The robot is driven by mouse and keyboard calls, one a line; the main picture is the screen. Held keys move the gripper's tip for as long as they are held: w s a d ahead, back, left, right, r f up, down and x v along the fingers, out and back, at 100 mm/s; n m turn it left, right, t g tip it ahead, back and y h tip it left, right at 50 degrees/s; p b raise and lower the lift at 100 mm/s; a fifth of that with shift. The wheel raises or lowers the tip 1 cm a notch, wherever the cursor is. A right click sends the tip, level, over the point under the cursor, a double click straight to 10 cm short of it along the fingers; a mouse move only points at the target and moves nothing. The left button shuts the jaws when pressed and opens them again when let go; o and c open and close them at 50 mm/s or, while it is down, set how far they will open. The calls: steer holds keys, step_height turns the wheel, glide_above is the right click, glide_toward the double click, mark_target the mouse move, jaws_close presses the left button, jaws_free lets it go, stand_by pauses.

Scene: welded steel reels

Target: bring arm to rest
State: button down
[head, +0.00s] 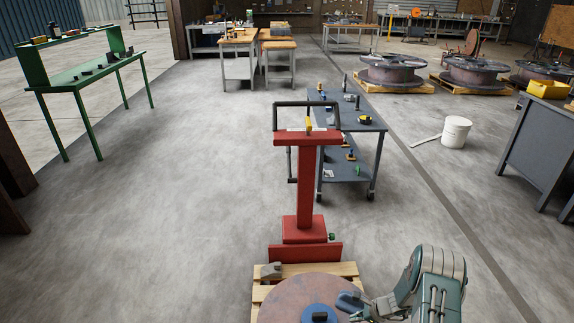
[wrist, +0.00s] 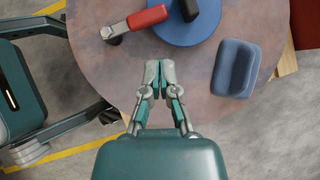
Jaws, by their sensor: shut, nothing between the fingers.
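My gripper (wrist: 152,82) points down over the brown round top of a reel (wrist: 122,75) in the wrist view. Its fingers are together with nothing between them. In the head view my arm is at the bottom right, beside the same reel top (head: 283,295); the fingertips are hard to make out there. On the reel top are a blue disc (wrist: 187,27), a red-handled tool (wrist: 147,17) and a blue tray-like piece (wrist: 235,68). The gripper is below the red-handled tool in the picture and left of the blue piece, apart from both.
A red stand (head: 306,190) rises just beyond the reel, which is on a wooden pallet (head: 345,270). Behind it is a grey cart (head: 368,125) with small items. The floor at left is clear up to a green table (head: 90,68).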

steer(key=s+a+r+n+h, duration=0.15)
steer(key=r+n, duration=0.25)
steer(key=r, duration=0.8)
steer(key=a+r+n, duration=0.3)
steer(key=r, duration=0.9)
steer(key=s+a+r+n+h, duration=0.15)
steer(key=r+n, duration=0.25)
steer(key=r, duration=0.8)
steer(key=s+a+r+n+h, duration=0.2)
steer(key=s+a+r+n, duration=0.25)
steer(key=s+r, duration=0.65)
steer(key=s+r+n+t+h, duration=0.1)
steer(key=s+r+n, duration=0.1)
steer(key=s, duration=0.5)
steer(key=s+r+n+t+h, duration=0.1)
steer(key=s+r+n+t, duration=0.1)
steer(key=s, duration=0.5)
steer(key=shift+d+r+n, duration=0.2)
steer(key=shift+r+n, duration=0.65)
steer(key=shift+r, duration=0.15)
